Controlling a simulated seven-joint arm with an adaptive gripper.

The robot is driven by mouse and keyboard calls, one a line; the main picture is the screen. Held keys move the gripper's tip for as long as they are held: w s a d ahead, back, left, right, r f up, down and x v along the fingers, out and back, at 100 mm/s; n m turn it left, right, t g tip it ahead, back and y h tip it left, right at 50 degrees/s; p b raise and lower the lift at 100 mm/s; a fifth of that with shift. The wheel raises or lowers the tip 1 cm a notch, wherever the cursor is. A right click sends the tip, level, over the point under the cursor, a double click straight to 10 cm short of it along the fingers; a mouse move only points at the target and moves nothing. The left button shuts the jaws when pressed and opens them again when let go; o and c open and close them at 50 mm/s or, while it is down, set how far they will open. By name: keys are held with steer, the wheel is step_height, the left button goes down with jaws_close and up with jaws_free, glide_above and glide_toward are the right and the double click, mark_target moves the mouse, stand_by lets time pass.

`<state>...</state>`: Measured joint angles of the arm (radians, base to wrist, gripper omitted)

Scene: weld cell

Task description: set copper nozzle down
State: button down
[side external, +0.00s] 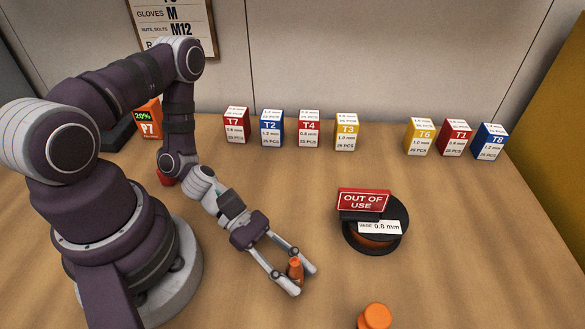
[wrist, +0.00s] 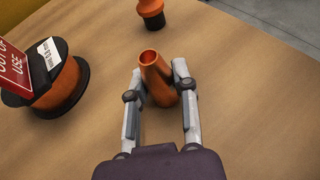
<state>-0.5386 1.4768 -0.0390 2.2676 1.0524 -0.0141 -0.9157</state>
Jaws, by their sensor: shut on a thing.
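The copper nozzle (side external: 295,269) is a small tapered orange-brown tube with an open top. My gripper (side external: 294,272) is shut on it, one finger on each side. In the wrist view the nozzle (wrist: 158,80) stands between the fingertips of my gripper (wrist: 159,88), its open narrow end up and slightly tilted in the picture. It is low over the wooden table; I cannot tell whether its base touches the wood.
A wire spool (side external: 374,239) with a red "OUT OF USE" sign (side external: 363,201) lies right of my gripper. An orange capped object (side external: 375,316) stands at the front edge of the picture. Several labelled boxes (side external: 308,128) line the back. Table around the nozzle is clear.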

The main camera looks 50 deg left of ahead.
steer(key=c, duration=0.9)
jaws_free()
steer(key=shift+f, duration=0.15)
